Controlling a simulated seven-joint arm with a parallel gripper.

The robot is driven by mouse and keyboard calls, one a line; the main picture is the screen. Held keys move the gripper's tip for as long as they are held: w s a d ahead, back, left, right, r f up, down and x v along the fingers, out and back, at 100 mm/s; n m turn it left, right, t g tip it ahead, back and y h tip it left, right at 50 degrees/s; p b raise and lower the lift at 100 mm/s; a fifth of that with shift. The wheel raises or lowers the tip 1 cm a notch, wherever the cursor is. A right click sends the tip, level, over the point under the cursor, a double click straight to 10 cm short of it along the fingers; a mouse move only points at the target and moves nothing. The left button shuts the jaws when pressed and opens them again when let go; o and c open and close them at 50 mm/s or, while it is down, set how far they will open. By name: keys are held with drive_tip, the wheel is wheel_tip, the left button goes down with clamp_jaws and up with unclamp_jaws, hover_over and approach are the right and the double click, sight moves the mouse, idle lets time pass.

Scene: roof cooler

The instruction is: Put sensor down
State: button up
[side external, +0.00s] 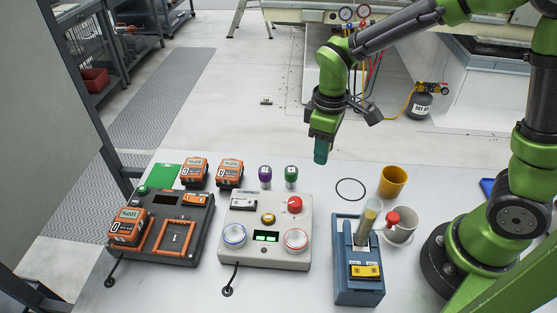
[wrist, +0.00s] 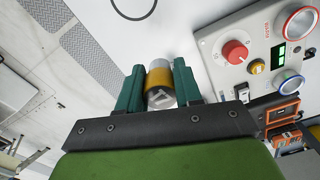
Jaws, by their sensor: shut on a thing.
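My gripper (side external: 321,152) hangs above the back edge of the white table, pointing down. Its teal fingers (wrist: 160,88) are shut on a short cylinder with a yellow band and a grey-white end, likely the sensor (wrist: 160,80). In the side view the fingers hide it. A purple-topped piece (side external: 265,175) and a green-topped piece (side external: 291,174) stand upright on the table, left of and below my gripper in the picture. A thin black ring outline (side external: 351,189) lies on the table to the right; part of it also shows in the wrist view (wrist: 133,17).
A pale control box (side external: 240,205) with red and yellow buttons stands mid-table. A dark charger-like station (side external: 190,228) with orange packs is at left.

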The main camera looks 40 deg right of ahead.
sight(318, 188)
wheel_tip(318, 188, down, 10)
drive_tip(key=shift+r, duration=0.2)
drive_tip(key=shift+f, duration=0.2)
idle(0.3)
drive_tip(key=o, duration=1.1)
drive_tip(key=shift+c, duration=0.2)
